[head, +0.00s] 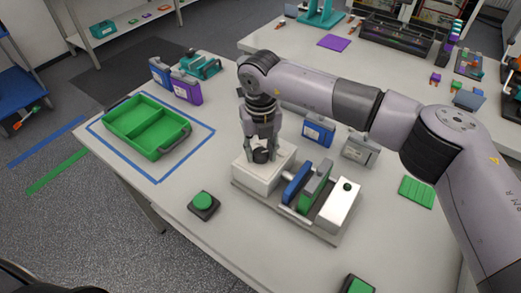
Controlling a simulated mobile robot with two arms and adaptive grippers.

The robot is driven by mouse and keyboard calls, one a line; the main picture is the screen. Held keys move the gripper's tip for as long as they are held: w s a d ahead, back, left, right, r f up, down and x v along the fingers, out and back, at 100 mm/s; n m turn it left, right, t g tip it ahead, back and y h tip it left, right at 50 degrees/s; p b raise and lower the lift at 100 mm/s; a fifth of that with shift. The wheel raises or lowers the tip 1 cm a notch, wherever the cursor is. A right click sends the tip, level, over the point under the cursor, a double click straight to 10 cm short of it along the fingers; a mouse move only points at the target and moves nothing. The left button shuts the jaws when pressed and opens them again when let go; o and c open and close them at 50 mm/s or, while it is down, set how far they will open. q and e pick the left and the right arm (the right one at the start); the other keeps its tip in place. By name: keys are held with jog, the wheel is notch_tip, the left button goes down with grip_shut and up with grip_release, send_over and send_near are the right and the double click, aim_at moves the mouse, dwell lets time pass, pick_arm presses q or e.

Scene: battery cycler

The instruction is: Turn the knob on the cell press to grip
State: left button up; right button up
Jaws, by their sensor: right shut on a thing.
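The dark round knob (261,156) is on top of the left white block. My right gripper (262,154) points straight down over that block and is shut on the knob, with fingers on both sides of it. The gripper partly hides the knob, so its turn angle cannot be told. My left gripper is not in view.
A green two-part tray (162,153) sits inside a blue taped outline at the left. A green push button (203,201) is in front of the press. Blue (318,131) and grey (359,150) cells stand behind it. A green slotted piece (416,192) lies at right.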

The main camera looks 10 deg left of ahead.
aim_at(260, 153)
jog(key=o, duration=1.2)
jog(key=shift+c, duration=0.2)
jog(key=shift+r, duration=0.15)
notch_tip(260, 153, up, 12)
jog(key=shift+f, duration=0.2)
